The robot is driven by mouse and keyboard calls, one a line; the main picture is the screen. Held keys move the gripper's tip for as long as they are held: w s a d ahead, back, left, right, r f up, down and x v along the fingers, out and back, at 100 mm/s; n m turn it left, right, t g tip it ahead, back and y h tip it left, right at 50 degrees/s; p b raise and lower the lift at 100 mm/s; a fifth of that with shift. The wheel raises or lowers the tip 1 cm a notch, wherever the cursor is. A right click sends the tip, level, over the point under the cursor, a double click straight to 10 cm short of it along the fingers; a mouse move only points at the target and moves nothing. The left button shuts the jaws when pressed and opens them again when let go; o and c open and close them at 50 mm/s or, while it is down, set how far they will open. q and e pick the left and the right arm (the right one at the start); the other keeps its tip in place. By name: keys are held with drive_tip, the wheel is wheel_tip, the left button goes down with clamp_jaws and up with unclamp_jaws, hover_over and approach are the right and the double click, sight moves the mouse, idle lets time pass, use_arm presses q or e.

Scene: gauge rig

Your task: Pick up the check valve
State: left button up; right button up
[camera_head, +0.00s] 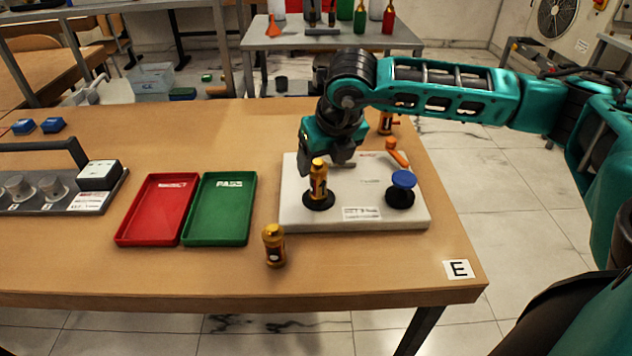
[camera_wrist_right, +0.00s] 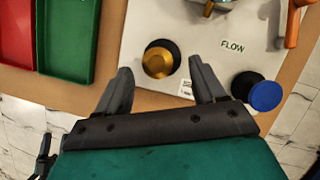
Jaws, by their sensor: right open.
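A brass-coloured check valve (camera_head: 318,180) with a dark label stands upright in a round black seat on the pale plate (camera_head: 290,215). In the right wrist view its gold top (camera_wrist_right: 157,62) shows end-on, just beyond the gap between my fingertips. A similar brass valve (camera_head: 274,246) stands on the table in front of the plate. My right gripper (camera_head: 340,160) is open and empty, pointing down just behind and above the seated valve; its fingers also show in the right wrist view (camera_wrist_right: 160,68).
A blue knob (camera_head: 403,180) stands on the plate right of the valve, with an orange handle (camera_head: 396,152) behind it. A green PASS tray (camera_head: 215,235) and a red tray (camera_head: 150,215) lie left. Another brass and orange item (camera_head: 385,123) stands behind the plate.

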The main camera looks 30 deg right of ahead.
sight(317, 175)
drive_tip(key=shift+x, duration=3.15)
drive_tip(key=shift+c, duration=0.4)
drive_tip(key=c, duration=1.2)
